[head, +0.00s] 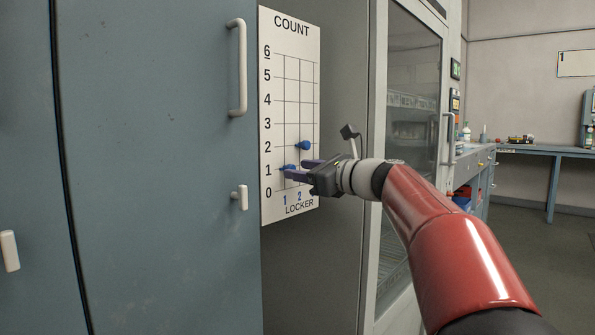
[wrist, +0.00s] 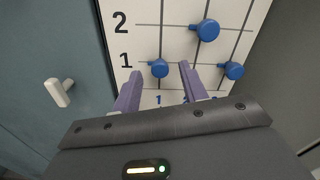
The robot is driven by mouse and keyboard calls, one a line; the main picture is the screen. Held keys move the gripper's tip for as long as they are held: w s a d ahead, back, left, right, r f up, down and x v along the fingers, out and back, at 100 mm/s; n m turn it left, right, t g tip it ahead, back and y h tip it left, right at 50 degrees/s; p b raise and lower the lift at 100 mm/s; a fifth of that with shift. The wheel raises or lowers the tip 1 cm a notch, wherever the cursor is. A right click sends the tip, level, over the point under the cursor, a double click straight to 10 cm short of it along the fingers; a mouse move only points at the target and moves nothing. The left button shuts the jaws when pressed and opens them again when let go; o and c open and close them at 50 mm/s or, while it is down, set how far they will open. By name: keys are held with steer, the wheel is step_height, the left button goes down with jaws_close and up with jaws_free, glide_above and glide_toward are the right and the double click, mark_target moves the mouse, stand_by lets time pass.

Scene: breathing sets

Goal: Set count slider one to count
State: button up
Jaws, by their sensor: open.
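The white COUNT board (head: 290,90) has a scale from 0 to 6 and numbered slider columns under it. The blue knob of slider one (head: 291,167) sits at about level 1; it also shows in the wrist view (wrist: 159,68). My gripper (head: 295,168) is open at the board, and in the wrist view its purple fingertips (wrist: 160,72) are on either side of this knob. I cannot tell whether they touch it. The knob of slider two (head: 303,145) is at level 2. A third knob (wrist: 233,70) shows near level 1, right of the fingers; my gripper hides it in the head view.
A blue-grey locker door (head: 160,120) with a long handle (head: 238,68) and a small latch (head: 240,197) stands left of the board. A glass-fronted cabinet (head: 412,130) is to the right. A bench (head: 550,151) stands farther back, with open floor before it.

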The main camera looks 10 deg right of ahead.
steer(key=v, duration=0.6)
steer(key=shift+a, duration=0.1)
steer(key=s+a+f+n+g+h+p, duration=0.1)
steer(key=s+a+f+n+g+h, duration=0.2)
steer(key=s+f+n, duration=0.35)
steer(key=s+a+f+n+g+h+p, duration=0.1)
steer(key=s+a+f+n+g, duration=0.2)
steer(key=s+a+f+n, duration=0.35)
steer(key=s+d+f+n+g+h, duration=0.1)
steer(key=s+d+f+n+h, duration=0.1)
steer(key=s+f+n, duration=0.4)
steer(key=s+d+f+n+g+h+p, duration=0.1)
steer(key=s+d+f+n+g+h, duration=0.1)
steer(key=s+f+n, duration=0.4)
steer(key=s+d+f+h, duration=0.1)
steer(key=s+f+h, duration=0.1)
steer(key=s+f, duration=0.3)
steer(key=shift+s+f+n+h, duration=0.3)
steer(key=shift+s+f+n, duration=0.1)
steer(key=shift+s, duration=0.3)
